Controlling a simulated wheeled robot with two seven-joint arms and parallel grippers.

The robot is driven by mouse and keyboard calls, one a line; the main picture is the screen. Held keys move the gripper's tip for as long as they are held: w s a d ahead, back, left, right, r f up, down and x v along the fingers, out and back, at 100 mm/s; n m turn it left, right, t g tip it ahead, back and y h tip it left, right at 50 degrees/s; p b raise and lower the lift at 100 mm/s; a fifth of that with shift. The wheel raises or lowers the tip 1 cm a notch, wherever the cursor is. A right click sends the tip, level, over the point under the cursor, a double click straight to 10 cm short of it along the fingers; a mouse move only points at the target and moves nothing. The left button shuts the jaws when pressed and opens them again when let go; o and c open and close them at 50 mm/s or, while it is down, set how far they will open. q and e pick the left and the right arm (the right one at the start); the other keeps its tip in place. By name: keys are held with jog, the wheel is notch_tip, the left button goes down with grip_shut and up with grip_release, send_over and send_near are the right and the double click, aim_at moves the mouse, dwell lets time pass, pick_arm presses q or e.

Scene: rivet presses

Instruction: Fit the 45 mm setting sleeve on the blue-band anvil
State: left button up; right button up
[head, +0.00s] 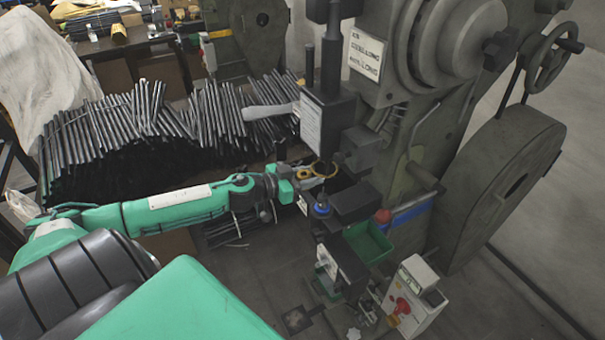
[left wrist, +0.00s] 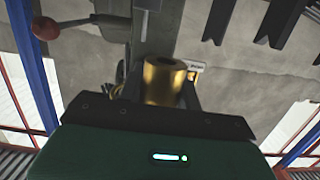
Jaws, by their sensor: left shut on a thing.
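My left gripper (head: 303,177) reaches in from the left to the front of the big grey press. It is shut on a brass sleeve (left wrist: 163,80), which stands between the fingers in the left wrist view with a dark hole in its end. In the head view the sleeve (head: 303,174) shows as a small brass shape at the fingertips. The blue-band anvil (head: 321,209) stands lower and slightly right of the gripper, apart from the sleeve. I cannot read the sleeve's size. My right gripper is not in view.
A brass ring (head: 324,169) shows just right of the gripper, below the press head (head: 327,125). A green bin (head: 368,242) and a control box (head: 413,297) with a red button stand lower right. Many dark rods (head: 120,125) are stacked behind my arm.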

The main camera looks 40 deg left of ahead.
pick_arm(q)
jog(key=shift+w+d+r+p, duration=0.1)
jog(key=shift+w+d+p, duration=0.7)
jog(key=shift+d, duration=0.2)
jog(key=shift+w+d+r+p, duration=0.1)
jog(key=shift+w+d+p, duration=0.65)
jog(key=shift+d, duration=0.25)
jog(key=shift+w+d+f+b, duration=0.1)
jog(key=shift+f+b, duration=0.8)
jog(key=shift+f, duration=0.8)
jog(key=o, duration=1.3)
jog(key=shift+f, duration=0.1)
